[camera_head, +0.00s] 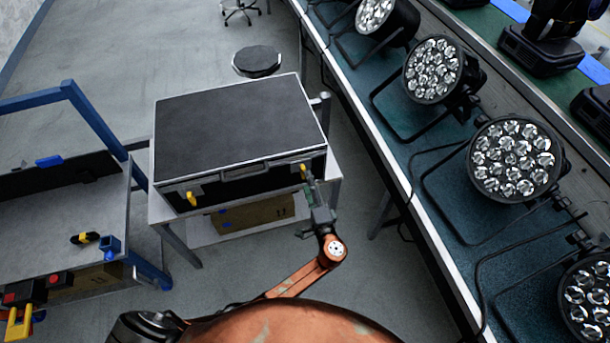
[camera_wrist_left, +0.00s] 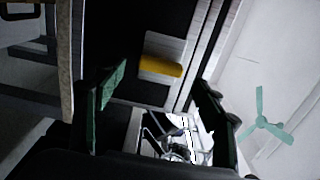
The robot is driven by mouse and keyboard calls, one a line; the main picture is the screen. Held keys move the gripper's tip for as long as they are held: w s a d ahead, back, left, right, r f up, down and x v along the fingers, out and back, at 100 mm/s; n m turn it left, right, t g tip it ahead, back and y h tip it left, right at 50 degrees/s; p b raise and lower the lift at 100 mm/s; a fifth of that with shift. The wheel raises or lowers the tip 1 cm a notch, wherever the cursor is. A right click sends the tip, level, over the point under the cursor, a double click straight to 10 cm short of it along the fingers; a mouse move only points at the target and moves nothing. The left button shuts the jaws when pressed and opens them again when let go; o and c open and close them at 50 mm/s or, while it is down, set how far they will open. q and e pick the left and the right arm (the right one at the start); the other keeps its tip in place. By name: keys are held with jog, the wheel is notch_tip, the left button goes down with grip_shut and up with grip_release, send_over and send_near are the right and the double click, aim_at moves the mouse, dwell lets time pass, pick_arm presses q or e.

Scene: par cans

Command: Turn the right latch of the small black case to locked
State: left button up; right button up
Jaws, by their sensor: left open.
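The small black case (camera_head: 238,125), with silver edges, lies closed on a grey stand. Its front carries a handle between two yellow latches. The right latch (camera_head: 303,171) points roughly up and down; the left latch (camera_head: 191,198) also shows. My left gripper (camera_head: 312,188) is at the front right of the case, just below the right latch. In the left wrist view, the yellow latch (camera_wrist_left: 163,62) sits on a silver plate ahead of the open green-padded fingers (camera_wrist_left: 160,108), with nothing held between them. Contact with the latch cannot be seen. My right gripper is out of view.
A long table (camera_head: 385,165) with several par cans runs along the right. A blue-framed workbench (camera_head: 60,225) with yellow-handled tools stands at the left. A cardboard box (camera_head: 255,213) sits under the case. A round stool (camera_head: 257,61) is behind it.

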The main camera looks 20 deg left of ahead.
pick_arm(q)
jog(key=v, duration=0.6)
jog(key=shift+s+d, duration=0.25)
jog(key=shift+s, duration=0.05)
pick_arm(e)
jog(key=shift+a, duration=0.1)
